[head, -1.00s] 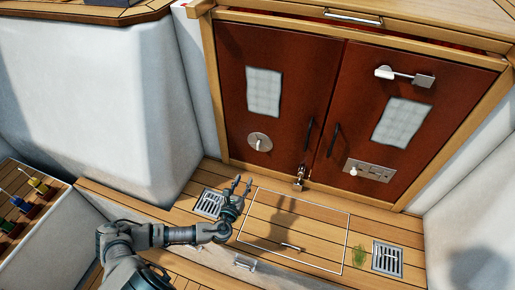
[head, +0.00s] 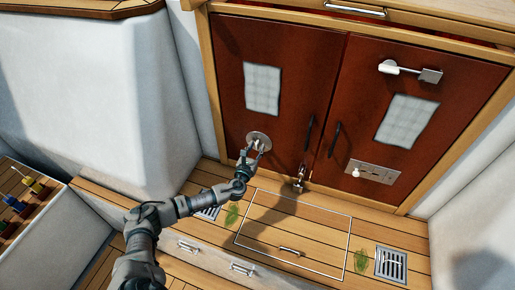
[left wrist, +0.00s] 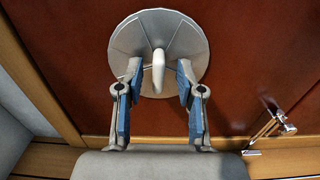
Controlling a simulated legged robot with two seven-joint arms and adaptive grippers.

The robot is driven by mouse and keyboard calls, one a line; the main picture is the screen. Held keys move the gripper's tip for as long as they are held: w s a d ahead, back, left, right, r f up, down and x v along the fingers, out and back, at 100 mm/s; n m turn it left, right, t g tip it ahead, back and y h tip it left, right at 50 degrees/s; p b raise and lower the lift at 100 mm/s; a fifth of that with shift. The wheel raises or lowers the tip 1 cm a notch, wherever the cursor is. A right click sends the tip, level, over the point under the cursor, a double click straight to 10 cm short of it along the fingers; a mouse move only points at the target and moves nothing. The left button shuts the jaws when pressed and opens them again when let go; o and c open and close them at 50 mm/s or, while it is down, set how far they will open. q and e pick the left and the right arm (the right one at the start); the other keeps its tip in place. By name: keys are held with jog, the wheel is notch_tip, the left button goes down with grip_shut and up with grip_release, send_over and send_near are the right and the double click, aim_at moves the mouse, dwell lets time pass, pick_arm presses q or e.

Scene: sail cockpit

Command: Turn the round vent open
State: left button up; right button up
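The round vent (head: 258,139) is a grey metal disc on the lower part of the left red-brown door. In the left wrist view the disc (left wrist: 188,38) has a pale upright handle (left wrist: 158,72) at its middle. My left gripper (head: 252,152) is right at the vent. In the left wrist view its two blue-padded fingers (left wrist: 158,80) are open, one on each side of the handle, with a gap visible on both sides. Whether the fingertips touch the disc is not clear. My right gripper is not in view.
A latch (head: 299,180) sits at the bottom between the doors. The right door has a sliding vent plate (head: 374,171) and a lever (head: 410,71). The wooden bench has a framed hatch (head: 315,235), a grate (head: 391,265) and green leaves (head: 361,261).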

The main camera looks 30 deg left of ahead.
pick_arm(q)
jog(key=shift+w, duration=0.25)
jog(key=shift+a, duration=0.15)
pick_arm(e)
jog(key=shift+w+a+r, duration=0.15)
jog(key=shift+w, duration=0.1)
pick_arm(q)
jog(key=shift+a, duration=0.1)
grip_shut()
